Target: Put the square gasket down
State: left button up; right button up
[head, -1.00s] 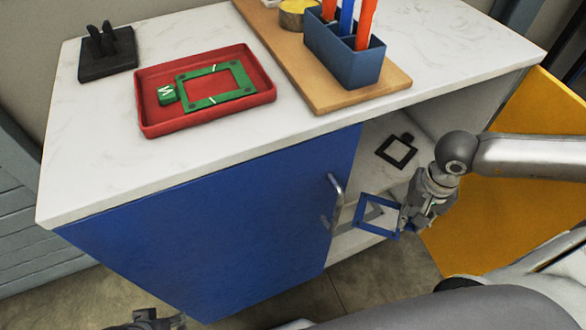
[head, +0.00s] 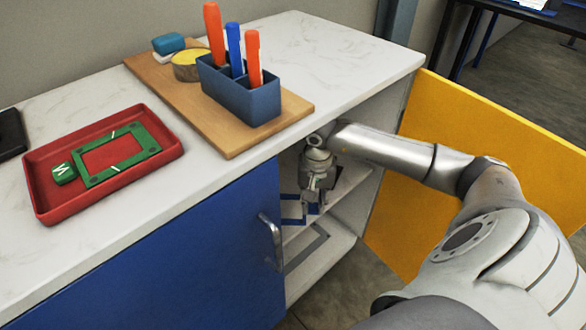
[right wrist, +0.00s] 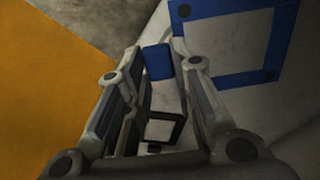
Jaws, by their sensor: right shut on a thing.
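The square gasket is a thin blue square frame (head: 291,221). It shows in the open right half of the cabinet, at about shelf height, partly covered by my gripper. My right gripper (head: 312,200) is shut on it. In the right wrist view the gasket's blue frame (right wrist: 230,79) lies beyond the fingers, and its blue tab is between the fingertips of my right gripper (right wrist: 160,75). I cannot tell whether the gasket touches the shelf (head: 345,190). My left gripper is out of view.
The blue door (head: 170,255) closes the left half; the yellow door (head: 490,165) stands open beside my right arm. A grey square outline, part or shadow, shows on the cabinet floor (head: 325,265). On top are a red tray (head: 42,200) with a green frame (head: 120,165), a wooden board (head: 215,130) and a blue pen holder (head: 250,103).

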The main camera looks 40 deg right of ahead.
send_over(293, 208)
notch_tip(293, 208, down, 3)
jog(key=shift+s+r+b, duration=0.1)
jog(key=shift+s+b, duration=0.05)
jog(key=shift+b, duration=0.35)
notch_tip(293, 208, down, 4)
jog(key=shift+b, duration=0.45)
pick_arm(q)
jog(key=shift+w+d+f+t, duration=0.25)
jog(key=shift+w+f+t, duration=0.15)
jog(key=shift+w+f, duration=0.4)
pick_arm(e)
jog(key=shift+w, duration=0.2)
jog(key=shift+f, duration=0.2)
jog(key=o, duration=0.9)
jog(key=shift+c, duration=0.2)
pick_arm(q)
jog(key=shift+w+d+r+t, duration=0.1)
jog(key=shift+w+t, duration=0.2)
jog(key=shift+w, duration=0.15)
